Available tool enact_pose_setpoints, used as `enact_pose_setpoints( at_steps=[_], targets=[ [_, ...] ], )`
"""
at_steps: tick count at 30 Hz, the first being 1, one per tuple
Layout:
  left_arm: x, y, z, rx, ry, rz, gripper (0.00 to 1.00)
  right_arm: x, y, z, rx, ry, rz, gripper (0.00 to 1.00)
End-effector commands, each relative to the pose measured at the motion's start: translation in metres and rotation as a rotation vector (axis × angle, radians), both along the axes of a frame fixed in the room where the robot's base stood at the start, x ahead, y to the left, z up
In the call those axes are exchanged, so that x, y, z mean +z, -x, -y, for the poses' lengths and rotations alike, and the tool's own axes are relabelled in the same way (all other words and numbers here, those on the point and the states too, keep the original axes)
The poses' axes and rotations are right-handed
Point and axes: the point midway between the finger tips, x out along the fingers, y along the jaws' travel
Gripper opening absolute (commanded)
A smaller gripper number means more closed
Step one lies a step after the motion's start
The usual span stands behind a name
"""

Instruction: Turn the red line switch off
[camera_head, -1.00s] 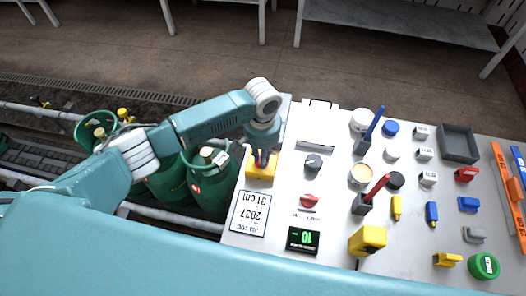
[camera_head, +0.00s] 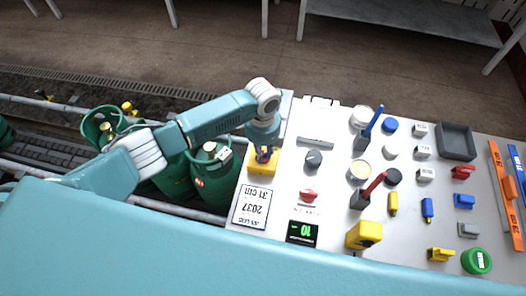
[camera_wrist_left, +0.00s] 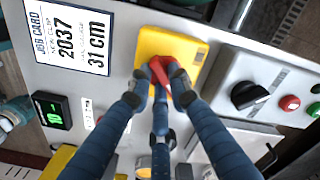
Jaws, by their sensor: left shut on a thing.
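The red switch handle (camera_wrist_left: 163,70) sits on a yellow plate (camera_wrist_left: 168,45) in the left wrist view. The yellow plate also shows in the head view (camera_head: 261,168), at the left edge of the white panel. My left gripper (camera_wrist_left: 160,88) has its dark blue fingers closed around the red handle. In the head view my left gripper (camera_head: 264,155) is directly over the plate and hides most of the handle. The handle looks tilted across the plate, but its exact setting is hard to read. My right gripper is in neither view.
A job card (camera_head: 252,207) and a green display (camera_head: 302,232) lie near the plate. Green gas cylinders (camera_head: 212,180) stand beside the panel's left edge.

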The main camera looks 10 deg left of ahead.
Motion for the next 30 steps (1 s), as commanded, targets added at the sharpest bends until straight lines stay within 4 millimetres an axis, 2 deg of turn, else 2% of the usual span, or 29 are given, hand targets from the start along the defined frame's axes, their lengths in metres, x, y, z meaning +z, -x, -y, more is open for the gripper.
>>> enact_pose_setpoints(
  at_steps=[13, 14, 16, 26, 30],
  targets=[
    [0.001, -0.001, 0.000, -0.013, 0.000, 0.003, 0.00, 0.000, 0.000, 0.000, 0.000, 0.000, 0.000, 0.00],
    [0.001, -0.001, 0.000, -0.012, -0.001, 0.002, 0.22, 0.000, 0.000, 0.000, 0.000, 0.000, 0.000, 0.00],
    [0.001, -0.001, 0.000, -0.012, -0.001, 0.002, 0.36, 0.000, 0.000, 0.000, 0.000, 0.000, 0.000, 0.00],
    [0.002, -0.001, 0.000, -0.010, 0.000, 0.001, 0.38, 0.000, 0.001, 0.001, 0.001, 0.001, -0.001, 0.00],
    [0.015, -0.001, 0.000, -0.011, 0.001, 0.004, 0.38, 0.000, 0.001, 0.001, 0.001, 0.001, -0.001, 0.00]
  ],
)
